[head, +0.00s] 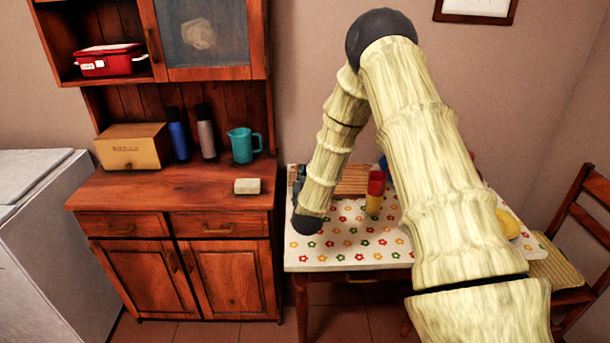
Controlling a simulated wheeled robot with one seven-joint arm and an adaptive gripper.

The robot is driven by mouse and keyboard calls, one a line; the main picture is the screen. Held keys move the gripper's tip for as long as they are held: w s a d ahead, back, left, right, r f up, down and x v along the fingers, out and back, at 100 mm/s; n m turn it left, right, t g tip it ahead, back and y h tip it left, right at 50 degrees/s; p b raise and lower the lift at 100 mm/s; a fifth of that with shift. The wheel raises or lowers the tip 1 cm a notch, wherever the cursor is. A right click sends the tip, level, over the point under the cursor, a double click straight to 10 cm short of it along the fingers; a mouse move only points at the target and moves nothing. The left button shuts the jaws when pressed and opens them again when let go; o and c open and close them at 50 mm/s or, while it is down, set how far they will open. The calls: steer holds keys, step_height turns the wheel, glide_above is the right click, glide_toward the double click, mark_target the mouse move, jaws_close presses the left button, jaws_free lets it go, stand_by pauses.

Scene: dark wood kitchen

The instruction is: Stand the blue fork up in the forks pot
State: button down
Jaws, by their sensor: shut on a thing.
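My arm reaches over the table (345,245) with the flowered cloth and bends down to a dark joint near its left front edge. I cannot make out the blue fork. A red-and-yellow upright container (375,193) stands on the table just left of my arm. A bit of something blue (384,167) shows behind it, mostly covered by my arm. I cannot tell which thing is the forks pot.
A brown slatted board (353,180) lies at the table's back. A yellow rounded thing (508,223) is at the right, near a wooden chair (585,225). The cupboard (180,235) at left bears a box, bottles and a teal jug (241,146).

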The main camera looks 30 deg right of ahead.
steer(key=c, duration=1.5)
jaws_free()
steer(key=v, duration=1.2)
steer(key=shift+s, duration=0.1)
